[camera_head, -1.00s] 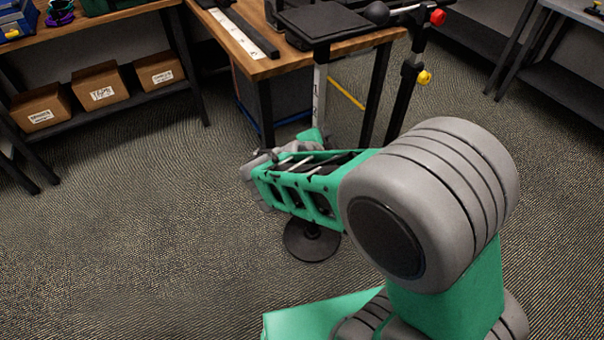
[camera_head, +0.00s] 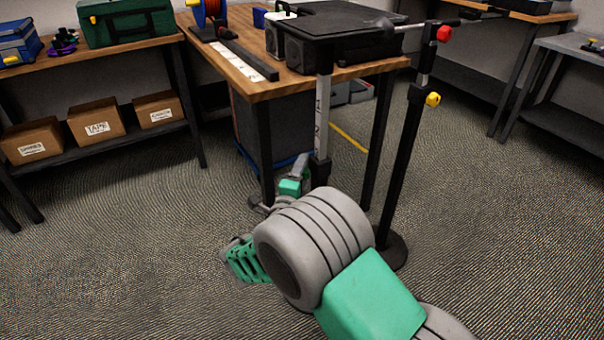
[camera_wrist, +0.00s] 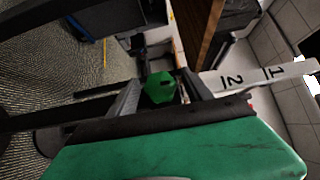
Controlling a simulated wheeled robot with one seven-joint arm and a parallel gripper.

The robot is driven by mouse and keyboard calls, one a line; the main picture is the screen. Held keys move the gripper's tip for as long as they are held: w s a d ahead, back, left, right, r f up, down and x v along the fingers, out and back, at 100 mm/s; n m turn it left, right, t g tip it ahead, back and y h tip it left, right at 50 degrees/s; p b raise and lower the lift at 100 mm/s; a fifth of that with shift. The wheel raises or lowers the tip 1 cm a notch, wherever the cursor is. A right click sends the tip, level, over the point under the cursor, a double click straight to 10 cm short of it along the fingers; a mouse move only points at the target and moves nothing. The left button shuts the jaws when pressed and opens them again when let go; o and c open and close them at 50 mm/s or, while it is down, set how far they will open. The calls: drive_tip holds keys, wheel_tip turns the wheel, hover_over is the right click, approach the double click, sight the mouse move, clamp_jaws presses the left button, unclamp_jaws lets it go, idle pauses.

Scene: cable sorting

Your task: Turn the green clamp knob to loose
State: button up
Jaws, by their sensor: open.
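The green clamp knob (camera_wrist: 160,88) shows in the wrist view, between my two grey fingers and a little beyond them. It is faceted, with a small dark mark. A pale post (camera_wrist: 255,76) marked 1 and 2 runs off to its right. My gripper (camera_wrist: 160,80) is open, its fingers apart on either side of the knob in the picture; I cannot tell whether either touches it. In the head view my gripper (camera_head: 302,170) is low by the post (camera_head: 321,115), near the table corner.
A wooden table (camera_head: 258,92) with a black case (camera_head: 335,38) stands over my gripper, its leg (camera_head: 265,150) close by. A black stand (camera_head: 405,150) with red and yellow knobs is to the right. Open floor (camera_head: 120,240) lies at the left.

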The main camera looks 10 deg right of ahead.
clamp_jaws()
idle(0.6)
